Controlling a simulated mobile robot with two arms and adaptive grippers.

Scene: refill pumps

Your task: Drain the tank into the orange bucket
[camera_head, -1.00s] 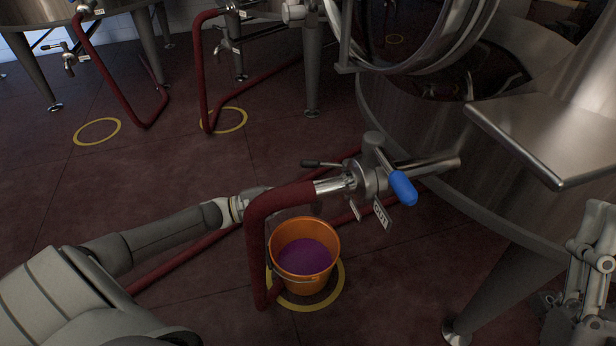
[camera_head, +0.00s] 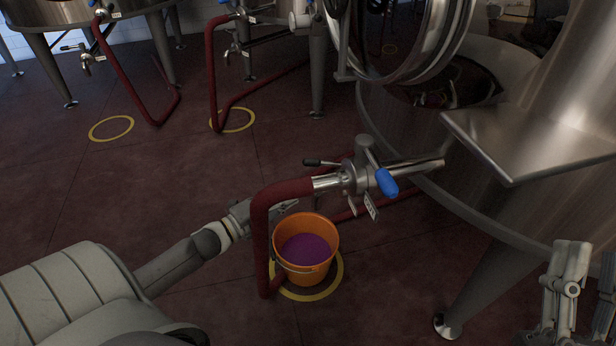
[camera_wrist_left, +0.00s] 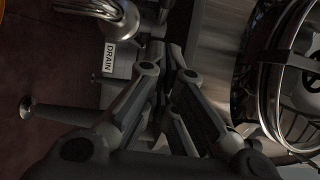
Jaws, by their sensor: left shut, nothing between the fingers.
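The orange bucket (camera_head: 303,267) stands upright on the floor inside a yellow ring, with purple liquid in it. The steel tank (camera_head: 400,135) is at the right; its outlet pipe carries a valve (camera_head: 355,177) with a blue handle (camera_head: 386,182) and a dark-tipped lever. A dark red hose (camera_head: 262,215) bends down from the valve beside the bucket. My left gripper (camera_head: 287,206) is shut and empty, partly behind the hose, above the bucket's rear left. In the left wrist view a tag (camera_wrist_left: 108,58) reads DRAIN. My right gripper (camera_head: 570,270) is at the lower right, its jaw gap unclear.
More tanks with hoses stand at the back left (camera_head: 120,15). Yellow floor rings (camera_head: 111,128) lie before them. A tank leg (camera_head: 480,280) stands right of the bucket. A steel plate (camera_head: 510,145) juts out at the right. Floor at the left is open.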

